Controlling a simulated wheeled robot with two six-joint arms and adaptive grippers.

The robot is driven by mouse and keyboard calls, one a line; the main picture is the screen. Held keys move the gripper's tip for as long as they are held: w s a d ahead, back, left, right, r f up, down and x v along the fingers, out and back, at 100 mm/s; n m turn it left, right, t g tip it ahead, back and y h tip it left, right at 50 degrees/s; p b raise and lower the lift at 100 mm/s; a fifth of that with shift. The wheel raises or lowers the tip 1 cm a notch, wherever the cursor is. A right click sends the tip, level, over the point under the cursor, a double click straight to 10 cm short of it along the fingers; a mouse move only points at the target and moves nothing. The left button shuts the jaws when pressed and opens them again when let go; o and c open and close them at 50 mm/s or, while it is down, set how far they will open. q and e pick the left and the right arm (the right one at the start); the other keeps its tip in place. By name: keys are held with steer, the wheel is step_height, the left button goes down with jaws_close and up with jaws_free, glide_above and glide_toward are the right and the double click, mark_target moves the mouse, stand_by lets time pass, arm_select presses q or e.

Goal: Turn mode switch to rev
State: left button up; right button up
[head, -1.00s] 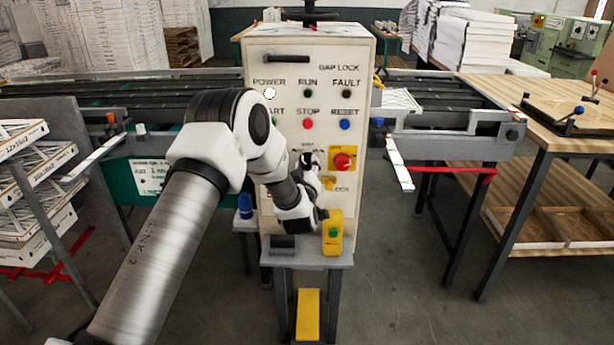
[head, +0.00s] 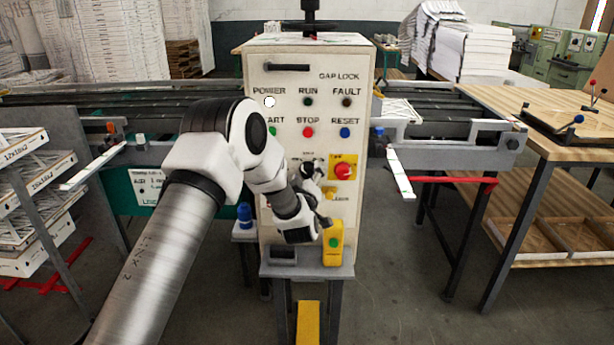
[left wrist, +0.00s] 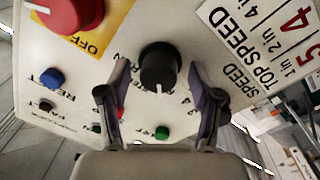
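The white control cabinet (head: 285,222) stands in the middle of the head view, and my left arm reaches across its front. My left gripper (head: 312,168) is at the panel, left of the red knob on its yellow plate (head: 343,172). In the left wrist view a black round knob (left wrist: 160,67) with a white mark stands between the fingers of my left gripper (left wrist: 162,78). The fingers are open with a gap on each side of the knob. Its label and positions are hidden or unreadable. My right gripper is not in view.
START, STOP (head: 308,132) and RESET (head: 345,132) buttons sit above the gripper. A yellow box with a green button (head: 333,243) stands on the ledge below. A SPEED plate (left wrist: 265,45) is beside the black knob. A wooden table (head: 500,100) stands at right.

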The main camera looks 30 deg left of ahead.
arm_select(q)
steer(key=v, duration=1.2)
